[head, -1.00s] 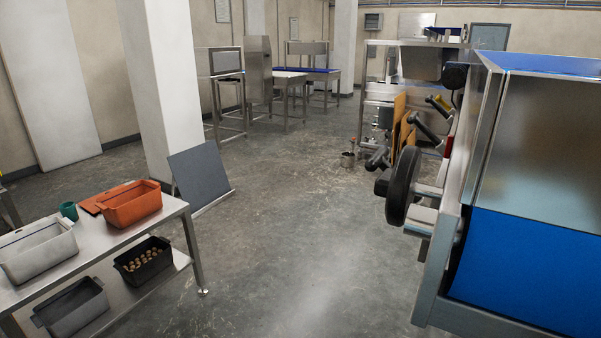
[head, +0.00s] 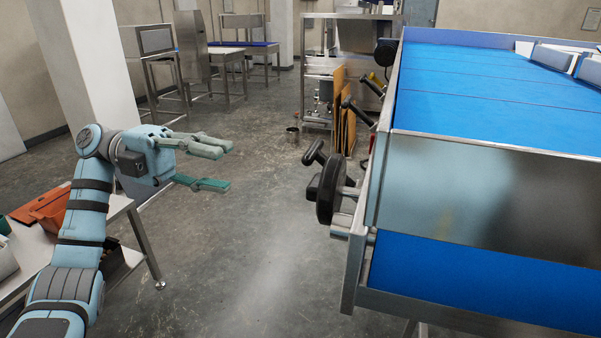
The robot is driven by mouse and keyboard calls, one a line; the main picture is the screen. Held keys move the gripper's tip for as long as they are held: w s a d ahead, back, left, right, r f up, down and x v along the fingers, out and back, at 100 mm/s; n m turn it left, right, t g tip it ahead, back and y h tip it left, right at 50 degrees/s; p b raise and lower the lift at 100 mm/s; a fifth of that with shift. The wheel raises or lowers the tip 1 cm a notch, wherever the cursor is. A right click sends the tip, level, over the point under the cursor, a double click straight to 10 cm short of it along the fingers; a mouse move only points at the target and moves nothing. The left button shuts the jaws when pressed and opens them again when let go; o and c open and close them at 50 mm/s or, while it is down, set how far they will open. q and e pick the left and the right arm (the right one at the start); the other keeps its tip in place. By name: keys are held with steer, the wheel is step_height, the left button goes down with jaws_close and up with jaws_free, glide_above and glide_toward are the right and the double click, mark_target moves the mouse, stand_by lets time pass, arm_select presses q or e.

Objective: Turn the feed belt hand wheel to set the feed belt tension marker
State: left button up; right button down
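The feed belt hand wheel (head: 328,193) is a black disc with a crank handle (head: 314,152), mounted on the near left side of the blue-belted machine (head: 375,190). I see it nearly edge-on. The tension marker cannot be made out. My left gripper (head: 220,165) is in the left half of the head view, left of the wheel and apart from it. Its green fingers are spread, with nothing between them. My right gripper is not in view.
A steel table (head: 145,235) with an orange bin (head: 55,208) stands at the left, partly behind my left arm. More black handles (head: 358,112) jut from the machine's side beyond the wheel. Orange boards (head: 345,120) lean farther back. The floor between table and machine is clear.

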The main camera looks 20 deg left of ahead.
arm_select(q)
steer(key=p, duration=0.2)
glide_toward(340, 191)
steer(key=d, duration=0.5)
steer(key=shift+w+f, duration=0.1)
steer(key=shift+f, duration=0.15)
steer(key=shift+c, duration=0.8)
jaws_close()
